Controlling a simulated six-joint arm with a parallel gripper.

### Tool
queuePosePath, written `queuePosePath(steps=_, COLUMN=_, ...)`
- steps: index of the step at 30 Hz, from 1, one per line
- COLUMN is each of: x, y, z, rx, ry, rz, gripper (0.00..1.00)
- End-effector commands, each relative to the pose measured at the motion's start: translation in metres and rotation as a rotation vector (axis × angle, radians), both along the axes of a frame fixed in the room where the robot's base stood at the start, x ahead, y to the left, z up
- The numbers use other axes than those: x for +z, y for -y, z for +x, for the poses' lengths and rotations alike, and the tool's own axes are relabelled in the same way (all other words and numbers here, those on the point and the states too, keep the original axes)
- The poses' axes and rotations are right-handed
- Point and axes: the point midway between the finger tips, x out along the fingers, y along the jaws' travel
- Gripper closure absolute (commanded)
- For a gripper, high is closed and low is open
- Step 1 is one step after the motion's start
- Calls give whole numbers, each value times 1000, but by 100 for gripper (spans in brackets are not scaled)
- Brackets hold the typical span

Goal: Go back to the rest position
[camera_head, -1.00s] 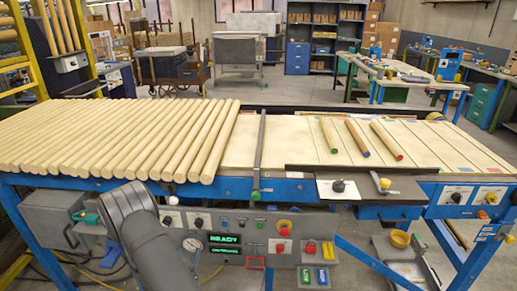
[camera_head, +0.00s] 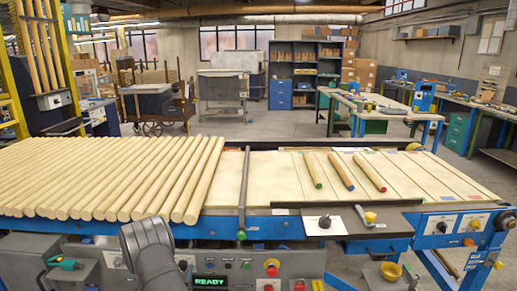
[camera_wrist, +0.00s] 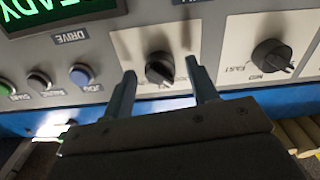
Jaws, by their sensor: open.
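My gripper (camera_wrist: 160,78) shows in the wrist view with its two fingers spread apart and nothing between them. The fingertips lie in front of a grey control panel (camera_wrist: 217,48), on either side of a black knob (camera_wrist: 159,69). I cannot tell whether they touch the panel. In the head view my arm rises at the bottom, in front of the machine; the gripper itself is hidden there. Long round wooden rods (camera_head: 120,180) lie side by side on the left of the line. Three shorter rods with green (camera_head: 313,170), blue (camera_head: 342,171) and red (camera_head: 370,173) ends lie apart on the pale bed (camera_head: 265,180).
A dark bar (camera_head: 243,190) crosses the bed right of the long rods. The panel carries a lit READY display (camera_head: 211,281), buttons and knobs, including a second black knob (camera_wrist: 271,56). A dark plate with a lever (camera_head: 363,215) sits at the front right. Open floor lies behind the line.

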Motion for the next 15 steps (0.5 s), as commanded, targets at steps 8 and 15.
queuePosePath(steps=8, x=0, y=0, z=-4, rx=1, ry=0, rz=-1, gripper=46)
queuePosePath(steps=15, x=0, y=-1, z=-38, rx=4, ry=-2, rz=-4, gripper=46)
